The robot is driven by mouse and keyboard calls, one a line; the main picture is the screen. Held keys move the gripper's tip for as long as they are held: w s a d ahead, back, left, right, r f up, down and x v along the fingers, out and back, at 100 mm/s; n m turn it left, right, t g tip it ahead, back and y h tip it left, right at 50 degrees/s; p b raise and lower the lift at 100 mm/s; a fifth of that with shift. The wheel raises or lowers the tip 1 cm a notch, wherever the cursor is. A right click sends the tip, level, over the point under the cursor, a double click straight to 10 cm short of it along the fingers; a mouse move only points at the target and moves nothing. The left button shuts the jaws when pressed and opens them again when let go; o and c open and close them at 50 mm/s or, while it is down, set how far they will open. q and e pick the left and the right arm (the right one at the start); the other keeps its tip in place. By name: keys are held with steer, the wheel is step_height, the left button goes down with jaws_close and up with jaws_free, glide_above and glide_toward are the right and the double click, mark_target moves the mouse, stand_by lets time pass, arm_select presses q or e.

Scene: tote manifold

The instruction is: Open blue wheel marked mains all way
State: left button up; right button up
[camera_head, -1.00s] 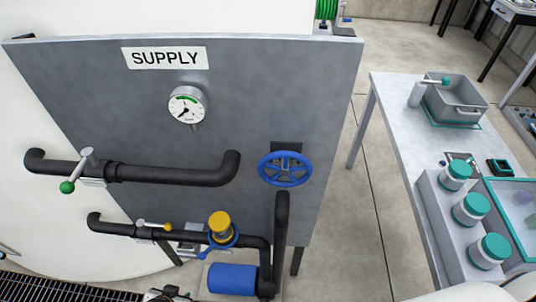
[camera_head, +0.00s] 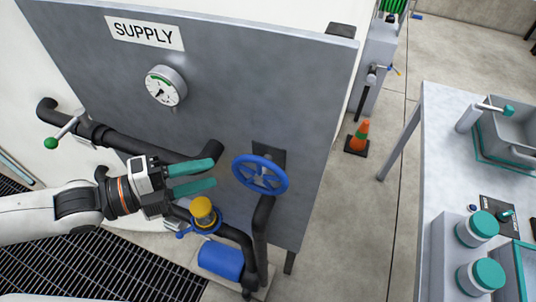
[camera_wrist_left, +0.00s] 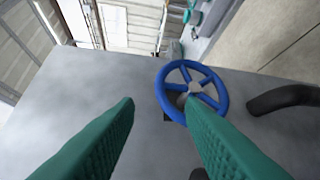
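The blue wheel (camera_head: 260,174) is mounted on the grey SUPPLY panel (camera_head: 235,85), near its lower right, above a black pipe. No mains marking is readable on it. My left gripper (camera_head: 214,176) is to the left of the wheel, its two teal fingers apart and empty, pointing toward the wheel without touching it. In the left wrist view the wheel (camera_wrist_left: 172,106) shows beyond the fingers, partly covered by the right-hand one. My right gripper is not in view.
A round gauge (camera_head: 165,86) sits on the panel. Black pipes, a green-knobbed lever (camera_head: 62,133), a yellow-capped valve (camera_head: 202,208) and a blue cylinder (camera_head: 220,260) are close to my left arm. A table (camera_head: 440,125) with jars stands at right; an orange cone (camera_head: 360,136) stands on the floor.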

mark_target(257, 158)
arm_select(q)
steer(key=p+x, duration=0.4)
steer(key=x, duration=0.6)
steer(key=shift+w+p, duration=0.15)
steer(key=shift+p, duration=0.2)
steer(key=shift+w+d+f, duration=0.2)
steer(key=shift+w+d, duration=0.05)
steer(key=shift+d, duration=0.25)
steer(key=shift+c, duration=0.4)
